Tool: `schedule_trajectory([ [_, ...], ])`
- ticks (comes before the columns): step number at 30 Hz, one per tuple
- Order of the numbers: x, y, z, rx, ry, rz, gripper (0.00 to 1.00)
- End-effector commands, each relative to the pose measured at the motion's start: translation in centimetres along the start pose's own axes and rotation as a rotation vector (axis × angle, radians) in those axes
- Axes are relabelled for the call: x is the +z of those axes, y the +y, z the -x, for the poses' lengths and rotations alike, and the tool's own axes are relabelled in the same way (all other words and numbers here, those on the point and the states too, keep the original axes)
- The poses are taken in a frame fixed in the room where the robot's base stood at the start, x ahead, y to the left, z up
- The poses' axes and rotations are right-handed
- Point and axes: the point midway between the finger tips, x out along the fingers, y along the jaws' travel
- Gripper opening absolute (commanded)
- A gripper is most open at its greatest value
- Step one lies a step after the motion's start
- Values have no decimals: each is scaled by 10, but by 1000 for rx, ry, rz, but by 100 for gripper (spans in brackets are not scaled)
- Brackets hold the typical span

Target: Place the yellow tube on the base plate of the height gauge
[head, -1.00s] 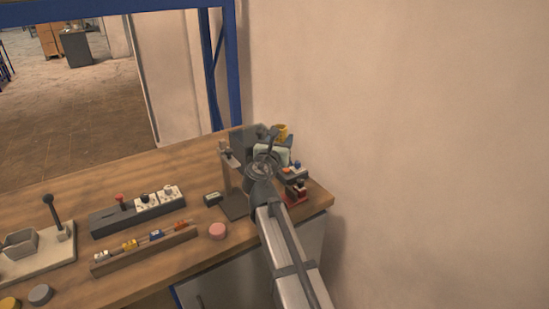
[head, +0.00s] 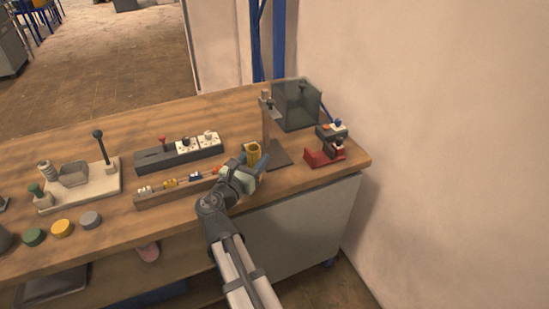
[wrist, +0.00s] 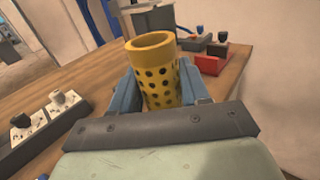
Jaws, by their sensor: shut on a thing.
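The yellow tube (head: 253,153), with rows of dark holes, is upright between the blue fingers of my gripper (head: 255,165). In the wrist view the tube (wrist: 155,72) is gripped round its lower part, its open top facing up. The height gauge has a brown post (head: 266,122) and a flat dark base plate (head: 281,155). My gripper and the tube are at the left front of the plate and partly cover it in the head view. I cannot tell how high the tube is above the bench. In the wrist view the tube hides what lies behind it.
A dark see-through box (head: 297,105) stands behind the gauge. A red-based device (head: 325,155) is to its right, near the bench corner. A grey block with white sockets (head: 180,154) and a wooden rail (head: 178,187) lie to the left. The wall is on the right.

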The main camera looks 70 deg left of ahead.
Motion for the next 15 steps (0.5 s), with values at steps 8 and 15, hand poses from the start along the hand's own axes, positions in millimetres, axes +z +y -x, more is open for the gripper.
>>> schedule_trajectory([
  [8,-7,12,19,11,0,1,12],
  [15,-7,14,-26,9,0,1,12],
])
